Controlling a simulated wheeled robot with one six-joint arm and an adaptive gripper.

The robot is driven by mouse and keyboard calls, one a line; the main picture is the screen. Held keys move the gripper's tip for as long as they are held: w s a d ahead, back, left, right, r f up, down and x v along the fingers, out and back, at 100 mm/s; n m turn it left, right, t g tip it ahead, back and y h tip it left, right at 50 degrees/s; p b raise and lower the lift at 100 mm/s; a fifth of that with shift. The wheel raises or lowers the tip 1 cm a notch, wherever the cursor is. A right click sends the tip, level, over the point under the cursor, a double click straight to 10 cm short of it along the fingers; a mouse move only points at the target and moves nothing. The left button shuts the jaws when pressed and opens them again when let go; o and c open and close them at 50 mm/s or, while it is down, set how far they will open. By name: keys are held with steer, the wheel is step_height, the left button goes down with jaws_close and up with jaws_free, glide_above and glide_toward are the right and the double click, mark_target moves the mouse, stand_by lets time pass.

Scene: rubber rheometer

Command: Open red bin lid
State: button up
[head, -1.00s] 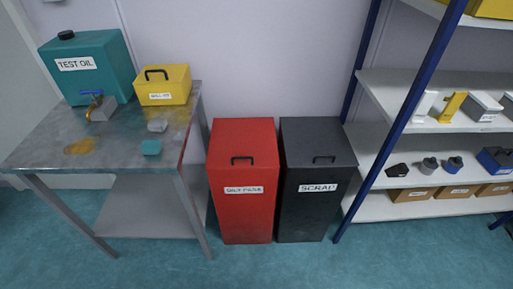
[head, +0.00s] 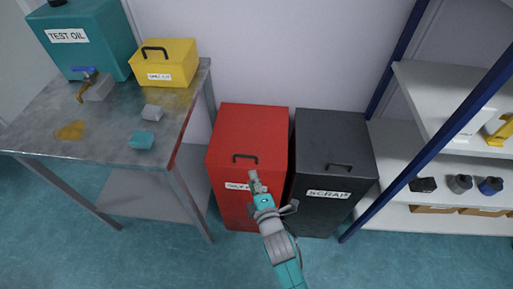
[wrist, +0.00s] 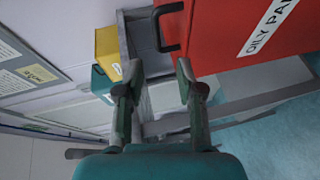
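The red bin (head: 240,130) stands on the floor with its lid shut. A black handle (head: 244,157) sits near the lid's front edge, and a white label is partly hidden by my arm. My gripper (head: 255,180) is in front of the bin, just below and right of the handle in the head view. In the wrist view my gripper (wrist: 158,72) has its two fingers apart with nothing between them. The handle (wrist: 168,28) shows beyond the fingertips there, on the red bin (wrist: 225,30) at the upper right. No contact is visible.
A dark grey scrap bin (head: 335,150) stands close at the red bin's right. A metal table (head: 105,145) with a yellow box (head: 165,65) and a test oil can (head: 85,40) is at the left. A shelf rack (head: 395,150) is at the right. Floor in front is clear.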

mark_target(244, 156)
steer(key=x, duration=1.1)
steer(key=shift+w+r, duration=0.1)
steer(key=shift+w, duration=0.25)
jaws_close()
